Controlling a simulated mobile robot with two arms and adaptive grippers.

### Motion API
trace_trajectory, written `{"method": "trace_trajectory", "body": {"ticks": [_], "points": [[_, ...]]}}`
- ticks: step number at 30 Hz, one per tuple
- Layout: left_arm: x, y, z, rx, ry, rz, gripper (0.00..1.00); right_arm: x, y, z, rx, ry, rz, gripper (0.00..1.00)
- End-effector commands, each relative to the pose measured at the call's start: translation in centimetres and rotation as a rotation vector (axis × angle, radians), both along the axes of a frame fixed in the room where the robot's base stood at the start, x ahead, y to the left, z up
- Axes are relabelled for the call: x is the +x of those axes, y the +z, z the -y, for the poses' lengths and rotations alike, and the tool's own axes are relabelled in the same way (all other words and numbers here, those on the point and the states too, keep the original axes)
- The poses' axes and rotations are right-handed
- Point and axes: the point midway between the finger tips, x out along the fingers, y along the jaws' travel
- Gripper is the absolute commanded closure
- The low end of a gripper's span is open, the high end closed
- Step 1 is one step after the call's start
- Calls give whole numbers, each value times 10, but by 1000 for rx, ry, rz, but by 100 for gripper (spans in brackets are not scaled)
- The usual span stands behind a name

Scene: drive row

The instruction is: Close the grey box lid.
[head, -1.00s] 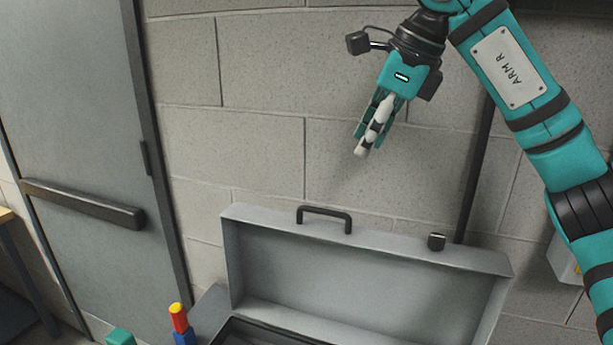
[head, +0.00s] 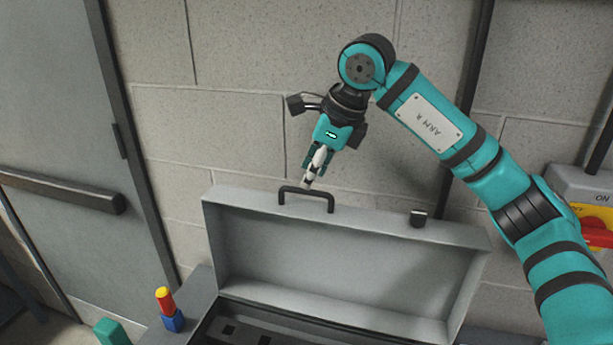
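The grey box stands open, with its lid (head: 345,255) raised upright at the back of the box base (head: 265,325). A black handle (head: 306,190) and a small black latch (head: 418,218) sit on the lid's upper edge. My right gripper (head: 309,181) points down, its fingertips at the handle's bar in the picture. I cannot tell whether they touch it. The fingers show nearly edge-on, so their gap is hidden, and nothing is seen held. The box's front is cut off by the lower picture edge. My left gripper is not in view.
Left of the box are a blue block (head: 172,320), a red and yellow piece (head: 165,300) on it, and a teal block (head: 112,333). A grey door (head: 60,120) is at the left. A switch box with a red knob (head: 598,232) is on the wall at the right.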

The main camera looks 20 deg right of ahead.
Motion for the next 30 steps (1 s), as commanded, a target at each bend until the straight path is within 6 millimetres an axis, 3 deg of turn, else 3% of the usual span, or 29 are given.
{"method": "trace_trajectory", "body": {"ticks": [7,18,26,30], "points": [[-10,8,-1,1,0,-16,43,10,-27,-7,0,2,-2,65],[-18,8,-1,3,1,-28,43,12,-33,-9,0,1,0,65],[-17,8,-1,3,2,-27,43,12,-33,-9,0,1,0,99],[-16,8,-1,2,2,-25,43,12,-32,-8,0,1,0,100]]}}
